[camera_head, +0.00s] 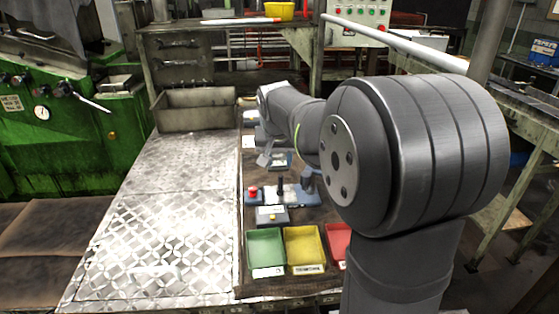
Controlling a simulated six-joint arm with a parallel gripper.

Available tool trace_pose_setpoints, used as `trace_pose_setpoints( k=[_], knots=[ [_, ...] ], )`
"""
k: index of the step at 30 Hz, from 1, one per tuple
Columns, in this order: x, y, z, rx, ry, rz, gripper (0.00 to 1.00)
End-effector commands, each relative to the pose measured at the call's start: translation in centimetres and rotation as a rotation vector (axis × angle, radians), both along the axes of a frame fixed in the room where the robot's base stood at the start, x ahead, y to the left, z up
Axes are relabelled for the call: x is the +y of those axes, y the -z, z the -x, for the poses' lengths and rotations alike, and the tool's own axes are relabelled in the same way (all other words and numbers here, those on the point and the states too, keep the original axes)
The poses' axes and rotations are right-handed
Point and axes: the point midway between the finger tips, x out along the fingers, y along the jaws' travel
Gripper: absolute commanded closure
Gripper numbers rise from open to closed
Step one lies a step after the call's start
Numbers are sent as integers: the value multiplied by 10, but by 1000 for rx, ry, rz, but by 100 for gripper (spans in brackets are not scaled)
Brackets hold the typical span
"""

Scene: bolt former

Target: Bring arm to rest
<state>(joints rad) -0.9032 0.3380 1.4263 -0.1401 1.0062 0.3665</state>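My arm reaches from the lower right toward the back of the wooden work board (240,262). A large grey joint fills the right middle and hides part of the board. My gripper (272,154) is small and far off, beyond the trays, over the back part of the board. A grey finger shows at its left; the rest is partly hidden by my arm. I cannot tell whether it is open or holds anything.
Green (265,248), yellow (304,247) and red (336,241) trays stand at the board's front. Behind them are a grey-yellow box (271,216) and a red button (253,193). A metal bin (195,112) stands at the back left. The diamond-plate surface (165,235) is clear.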

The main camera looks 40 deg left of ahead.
Motion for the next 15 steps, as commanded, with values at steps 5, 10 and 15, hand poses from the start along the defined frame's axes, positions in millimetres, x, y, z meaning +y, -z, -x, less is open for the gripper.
trace_pose_setpoints(
  k=[5, 10, 15],
  knots=[
    [1, 5, -2, 0, 0, 1, 64],
    [6, 27, -9, 3, 0, 3, 64],
    [13, 58, -19, 3, 0, 3, 64]
  ],
)
